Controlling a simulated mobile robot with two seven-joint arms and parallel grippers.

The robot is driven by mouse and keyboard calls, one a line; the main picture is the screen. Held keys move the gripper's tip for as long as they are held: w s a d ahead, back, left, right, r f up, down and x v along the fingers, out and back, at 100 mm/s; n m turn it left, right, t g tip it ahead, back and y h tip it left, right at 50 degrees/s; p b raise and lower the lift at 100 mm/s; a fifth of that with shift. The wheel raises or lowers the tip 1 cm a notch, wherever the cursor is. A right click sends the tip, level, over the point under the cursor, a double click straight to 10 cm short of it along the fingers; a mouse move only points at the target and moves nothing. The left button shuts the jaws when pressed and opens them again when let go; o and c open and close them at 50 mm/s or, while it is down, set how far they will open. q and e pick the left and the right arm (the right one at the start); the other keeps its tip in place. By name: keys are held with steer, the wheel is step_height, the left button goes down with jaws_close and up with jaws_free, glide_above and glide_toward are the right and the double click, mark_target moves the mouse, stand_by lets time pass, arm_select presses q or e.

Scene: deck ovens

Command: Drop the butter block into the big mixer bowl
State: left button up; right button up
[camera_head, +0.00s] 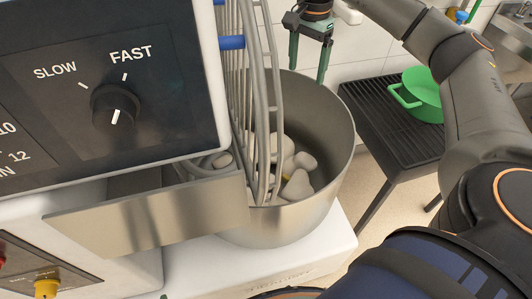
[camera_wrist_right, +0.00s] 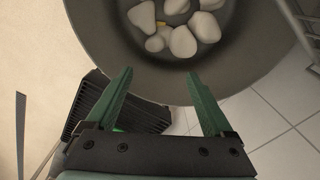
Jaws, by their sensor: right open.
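The big metal mixer bowl (camera_head: 335,125) stands under the mixer's wire guard, and it also fills the top of the right wrist view (camera_wrist_right: 255,60). Several pale, rounded lumps (camera_head: 297,186) lie at its bottom. A small yellow patch (camera_wrist_right: 164,24) shows between the lumps; it may be part of the butter block, which is mostly hidden if so. My right gripper (camera_head: 308,70) is above the bowl's far rim. Its green fingers (camera_wrist_right: 160,76) are spread apart with nothing between them. My left gripper is not in view.
The mixer's control panel (camera_head: 100,85) and wire guard (camera_head: 262,100) stand close at the left of the bowl. A green pot (camera_head: 425,97) sits on a dark slatted rack (camera_head: 390,125) at the right. Tiled floor shows beyond the bowl.

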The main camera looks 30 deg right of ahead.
step_height(320, 180, up, 5)
steer(key=shift+p, duration=0.3)
stand_by(0.4)
